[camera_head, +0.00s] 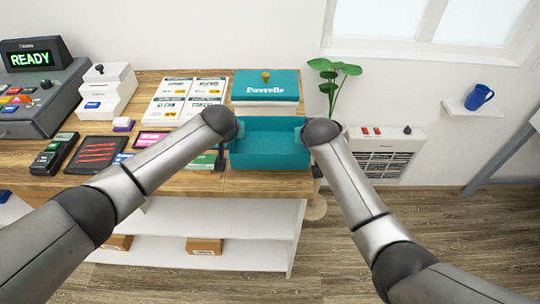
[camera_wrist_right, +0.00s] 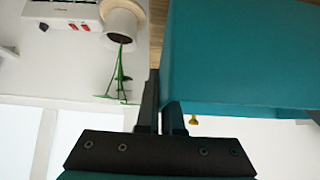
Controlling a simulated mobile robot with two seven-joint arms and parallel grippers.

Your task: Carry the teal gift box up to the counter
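The teal gift box (camera_head: 270,158) is an open box at the right end of the wooden counter (camera_head: 262,184), between my two wrists. It looks level. I cannot tell whether it touches the counter top or is held just above it. My right gripper (camera_wrist_right: 161,105) is closed around the box's side wall (camera_wrist_right: 235,50), one finger outside and one partly hidden behind the teal. In the head view my right wrist hides most of that gripper. My left gripper (camera_head: 221,158) is at the box's left side, with a dark finger beside it. The rest is hidden by my wrist.
Behind the box stands a teal lidded item (camera_head: 265,92) with lettering and a gold knob. Left are cards (camera_head: 185,98), a card terminal (camera_head: 54,152) and a register (camera_head: 40,90). A plant (camera_head: 333,75) and wall heater (camera_head: 385,150) are right. White shelves (camera_head: 215,240) are below.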

